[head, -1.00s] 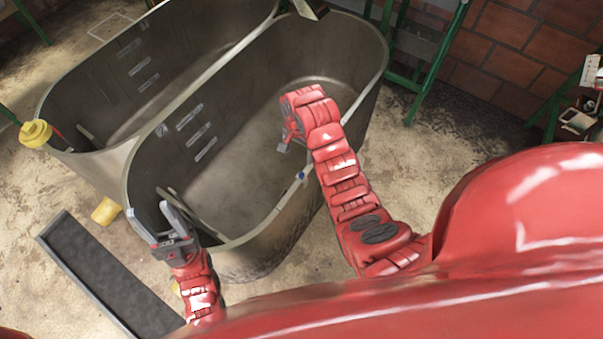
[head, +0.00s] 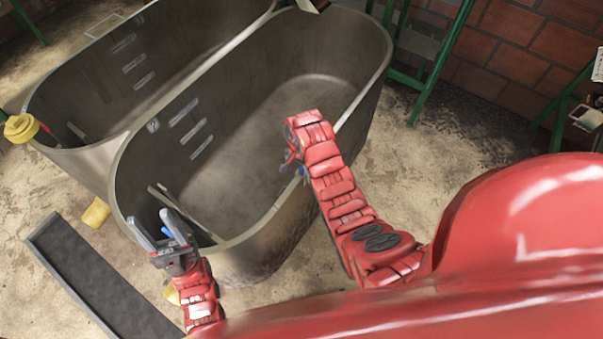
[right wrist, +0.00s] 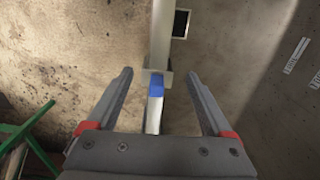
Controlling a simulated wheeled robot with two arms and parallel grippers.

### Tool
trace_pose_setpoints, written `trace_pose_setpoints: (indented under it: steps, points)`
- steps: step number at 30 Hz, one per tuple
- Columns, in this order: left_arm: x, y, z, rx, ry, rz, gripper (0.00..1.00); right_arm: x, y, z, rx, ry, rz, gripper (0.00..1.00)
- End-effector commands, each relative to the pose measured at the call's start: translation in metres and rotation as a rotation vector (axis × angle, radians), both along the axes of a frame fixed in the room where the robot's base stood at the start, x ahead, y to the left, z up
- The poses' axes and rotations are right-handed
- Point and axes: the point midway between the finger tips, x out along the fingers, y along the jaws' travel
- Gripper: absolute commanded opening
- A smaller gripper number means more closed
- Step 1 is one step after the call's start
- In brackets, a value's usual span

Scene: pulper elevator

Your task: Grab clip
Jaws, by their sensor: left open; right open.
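A blue clip (right wrist: 156,87) sits on the pale rim of the near grey tub (head: 150,130). In the right wrist view it lies between the spread fingers of my right gripper (right wrist: 159,74), with a gap to each finger. In the head view a bit of its blue (head: 300,171) shows beside my right gripper (head: 287,160), which is partly hidden by its own wrist.
A second tub (head: 80,80) stands behind the near one. A dark long tray (head: 95,280) and a yellow piece (head: 96,212) lie on the floor at left. A yellow-capped item (head: 20,128) is at the far left. Green frames (head: 440,60) stand by the brick wall.

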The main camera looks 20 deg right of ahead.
Motion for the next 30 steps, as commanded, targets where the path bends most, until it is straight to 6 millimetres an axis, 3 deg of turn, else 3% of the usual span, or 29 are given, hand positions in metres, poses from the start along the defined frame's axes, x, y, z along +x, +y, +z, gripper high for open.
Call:
trace_pose_setpoints:
  steps: [3, 9, 19, 30]
  points:
    - [0.0, 0.0, 0.017, 0.0, 0.0, 0.0, 0.5, -0.006, -0.001, -0.012, -0.001, 0.004, 0.0, 0.85]
    - [0.0, 0.0, 0.019, 0.0, 0.0, 0.0, 0.5, -0.005, 0.0, -0.031, 0.0, 0.004, 0.0, 0.85]
    - [0.0, 0.0, 0.019, 0.0, 0.0, 0.0, 0.5, -0.004, 0.0, -0.036, 0.0, 0.0, 0.0, 0.85]
    - [0.0, 0.0, 0.019, 0.0, 0.0, 0.0, 0.5, -0.004, 0.0, -0.035, 0.001, -0.001, 0.0, 0.18]
